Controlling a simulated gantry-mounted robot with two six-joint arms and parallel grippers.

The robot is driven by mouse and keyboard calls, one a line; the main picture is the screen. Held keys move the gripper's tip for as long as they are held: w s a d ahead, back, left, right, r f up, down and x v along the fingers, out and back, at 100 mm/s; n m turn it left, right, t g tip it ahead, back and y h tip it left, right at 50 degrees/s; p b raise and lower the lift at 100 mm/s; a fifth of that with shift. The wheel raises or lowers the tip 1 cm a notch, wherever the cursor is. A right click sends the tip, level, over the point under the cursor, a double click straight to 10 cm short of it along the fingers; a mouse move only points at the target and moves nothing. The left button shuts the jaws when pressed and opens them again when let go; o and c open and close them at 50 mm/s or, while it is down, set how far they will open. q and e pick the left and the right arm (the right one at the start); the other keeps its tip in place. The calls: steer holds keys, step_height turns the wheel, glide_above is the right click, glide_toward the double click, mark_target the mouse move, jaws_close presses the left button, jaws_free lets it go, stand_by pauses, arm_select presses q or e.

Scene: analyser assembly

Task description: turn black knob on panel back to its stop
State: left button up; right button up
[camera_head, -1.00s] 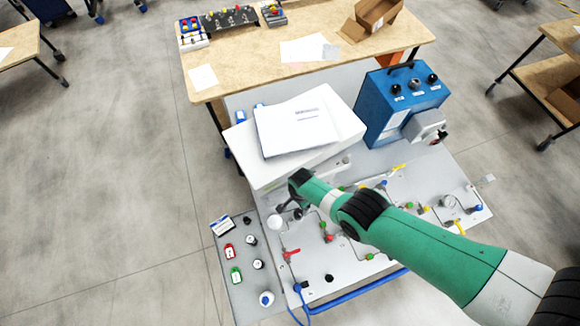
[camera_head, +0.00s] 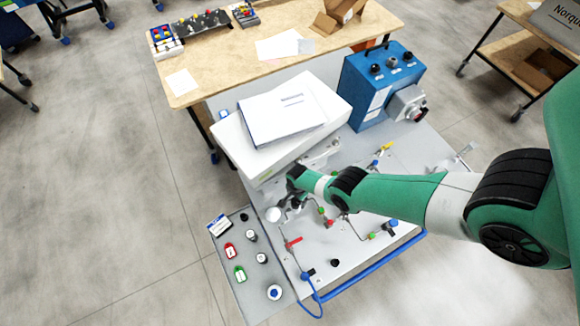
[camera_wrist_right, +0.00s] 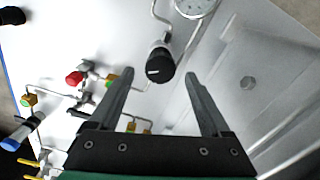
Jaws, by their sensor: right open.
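A black knob (camera_wrist_right: 160,65) with a white pointer line sits on a metal fitting with a pipe above the pale panel (camera_wrist_right: 230,110) in the right wrist view. My right gripper (camera_wrist_right: 158,76) is open, with one finger on each side of the knob. Gaps show between the fingers and the knob, so neither looks to be touching it. In the head view my right arm reaches in from the right, and its gripper (camera_head: 288,203) is over the left part of the panel. The arm's end partly hides the knob area there. My left gripper is not in view.
A round gauge (camera_wrist_right: 196,5) is close above the knob. Red-handled (camera_wrist_right: 75,78) and green fittings with pipes lie left of it. A white box (camera_head: 235,150) with papers and a blue instrument box (camera_head: 352,92) stand behind the panel. A grey control plate (camera_head: 228,268) adjoins its left.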

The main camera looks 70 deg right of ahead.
mark_target(296, 203)
step_height(296, 203, down, 2)
steer(key=shift+f+b, duration=0.2)
steer(key=shift+b, duration=0.4)
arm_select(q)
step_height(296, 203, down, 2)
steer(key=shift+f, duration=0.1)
arm_select(e)
steer(key=shift+r, duration=0.1)
jaws_close()
steer(key=shift+n, duration=0.3)
